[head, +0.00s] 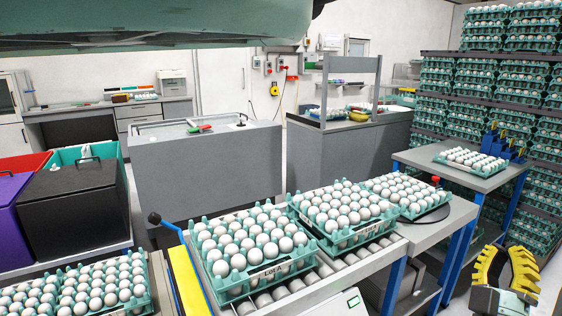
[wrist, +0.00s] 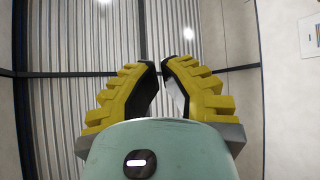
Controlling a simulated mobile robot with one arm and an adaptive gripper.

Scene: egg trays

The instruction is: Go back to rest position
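My gripper (head: 507,256) is at the lower right of the head view, with its yellow ribbed fingers pointing up. In the wrist view its fingertips (wrist: 161,64) are a short way apart with nothing between them, so it is open and empty. It is clear of the egg trays, to the right of the tables. A teal egg tray (head: 237,287) labelled Lot A stands on the roller conveyor (head: 290,289). A second Lot A tray (head: 338,240) is behind it, and a third egg tray (head: 418,211) is farther right.
Another tray (head: 480,170) sits on the blue-legged table (head: 430,158) at the right, left of my gripper. Stacked egg trays fill a tall rack (head: 470,54) behind. Grey cabinets (head: 210,165) stand mid-room. The wrist view shows a ribbed grey surface (wrist: 100,50).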

